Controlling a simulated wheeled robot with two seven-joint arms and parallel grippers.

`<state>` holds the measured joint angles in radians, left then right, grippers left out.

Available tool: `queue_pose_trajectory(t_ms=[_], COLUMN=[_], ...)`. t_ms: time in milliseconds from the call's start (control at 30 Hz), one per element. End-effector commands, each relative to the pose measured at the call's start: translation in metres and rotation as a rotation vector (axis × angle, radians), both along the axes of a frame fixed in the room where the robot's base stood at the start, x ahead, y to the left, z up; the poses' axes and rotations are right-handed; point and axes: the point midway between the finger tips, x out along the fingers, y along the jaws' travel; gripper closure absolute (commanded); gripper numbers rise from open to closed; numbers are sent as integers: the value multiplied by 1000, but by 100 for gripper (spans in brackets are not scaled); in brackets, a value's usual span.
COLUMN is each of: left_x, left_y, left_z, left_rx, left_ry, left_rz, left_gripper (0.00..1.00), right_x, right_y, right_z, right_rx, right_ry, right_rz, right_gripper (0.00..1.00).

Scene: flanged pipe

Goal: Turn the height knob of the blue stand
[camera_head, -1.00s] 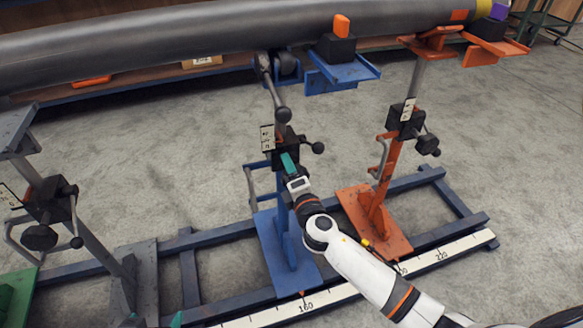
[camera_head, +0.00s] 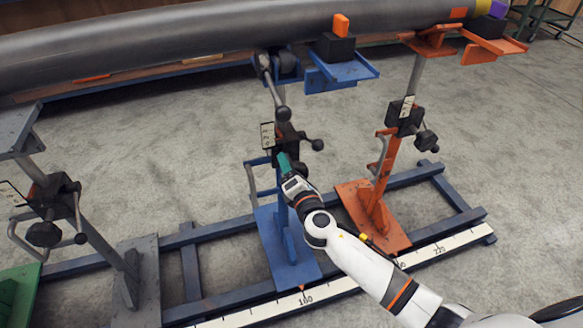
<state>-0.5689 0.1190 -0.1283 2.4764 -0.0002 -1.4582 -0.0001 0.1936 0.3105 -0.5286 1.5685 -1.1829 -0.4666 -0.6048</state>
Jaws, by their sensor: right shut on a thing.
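The blue stand (camera_head: 286,240) stands on the rail in the middle, its upper bracket (camera_head: 340,70) beside the big grey pipe (camera_head: 150,45). A black clamp block (camera_head: 290,137) sits on its post, with a black ball-ended lever (camera_head: 317,145) on the right and a small scale plate (camera_head: 267,135) on the left. My right gripper (camera_head: 284,160) reaches up from the lower right, its teal fingers against the near side of the block. It is shut on the height knob, which the fingers and wrist mostly hide. My left gripper is not in view.
An orange stand (camera_head: 378,205) is close on the right, a grey stand (camera_head: 130,275) on the left. A ruler strip (camera_head: 345,287) runs along the rail's front. An orange block on a black block (camera_head: 337,47) rests on the blue bracket. The floor behind is clear.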

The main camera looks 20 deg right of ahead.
Motion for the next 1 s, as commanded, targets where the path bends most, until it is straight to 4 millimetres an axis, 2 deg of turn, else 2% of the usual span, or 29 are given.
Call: queue_pose_trajectory(t_ms=[100, 133, 233, 500, 633, 867, 1000], left_x=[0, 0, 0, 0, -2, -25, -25], left_y=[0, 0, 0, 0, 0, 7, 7], left_z=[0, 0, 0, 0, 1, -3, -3], left_rx=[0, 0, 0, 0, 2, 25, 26], left_ry=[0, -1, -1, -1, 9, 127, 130], left_rz=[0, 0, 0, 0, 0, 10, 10], left_gripper=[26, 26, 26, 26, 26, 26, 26], right_x=[-1, -1, -1, -1, -9, -53, -82], right_y=[2, 2, 1, 1, 0, -1, -2], right_z=[-2, -2, -2, -1, -1, -1, -2], right_rx=[1, 1, 2, 2, 2, 2, 3], right_ry=[4, 4, 3, 1, 3, 5, 5], right_rz=[4, 4, 3, 2, 1, 3, 2], right_gripper=[61, 33, 17, 16, 16, 16, 16])
